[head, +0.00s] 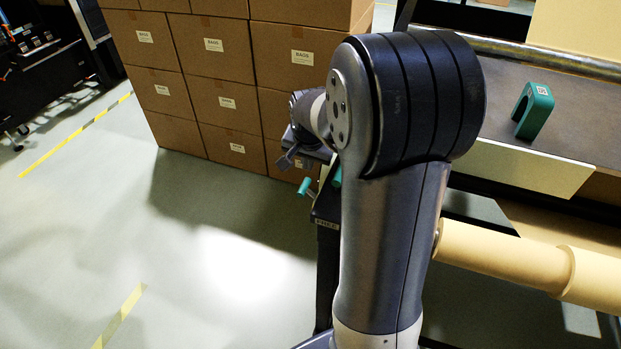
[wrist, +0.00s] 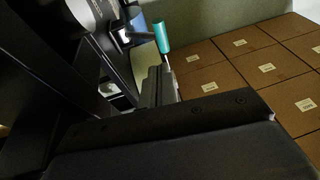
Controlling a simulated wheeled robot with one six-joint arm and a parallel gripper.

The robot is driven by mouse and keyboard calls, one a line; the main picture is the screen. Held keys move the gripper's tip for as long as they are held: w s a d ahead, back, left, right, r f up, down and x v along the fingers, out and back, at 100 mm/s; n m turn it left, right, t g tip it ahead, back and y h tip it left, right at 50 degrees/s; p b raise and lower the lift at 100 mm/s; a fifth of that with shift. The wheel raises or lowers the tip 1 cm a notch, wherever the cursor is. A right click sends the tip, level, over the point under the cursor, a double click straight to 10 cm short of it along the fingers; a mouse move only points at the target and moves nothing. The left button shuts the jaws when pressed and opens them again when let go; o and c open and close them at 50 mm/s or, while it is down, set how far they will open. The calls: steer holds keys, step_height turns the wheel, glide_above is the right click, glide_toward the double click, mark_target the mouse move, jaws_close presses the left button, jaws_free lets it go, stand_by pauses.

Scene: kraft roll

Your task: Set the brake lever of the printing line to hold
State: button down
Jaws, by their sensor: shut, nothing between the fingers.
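The brake lever (head: 306,187) shows as a teal grip on a short metal rod at the top of a dark post. A "FREE" label (head: 326,224) is on the post below it. My gripper (head: 287,160) is shut and empty, a little above and left of the lever in the head view, apart from it. In the wrist view a teal grip (wrist: 161,37) stands just beyond the gripper's grey fingers (wrist: 157,87). My arm hides part of the post and whatever label is behind it.
Stacked cartons (head: 220,95) stand behind the gripper. A teal hook-shaped piece (head: 540,108) sits on the machine's dark deck (head: 585,125) at right. A kraft roll (head: 510,258) lies below. The floor (head: 100,230) at left is open, with yellow tape lines.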

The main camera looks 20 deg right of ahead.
mark_target(305, 185)
steer(key=shift+f, duration=0.1)
steer(key=x, duration=1)
steer(key=shift+a, duration=0.1)
steer(key=shift+w+a+f+b, duration=0.1)
steer(key=shift+w+a+b, duration=0.1)
steer(key=shift+b, duration=0.1)
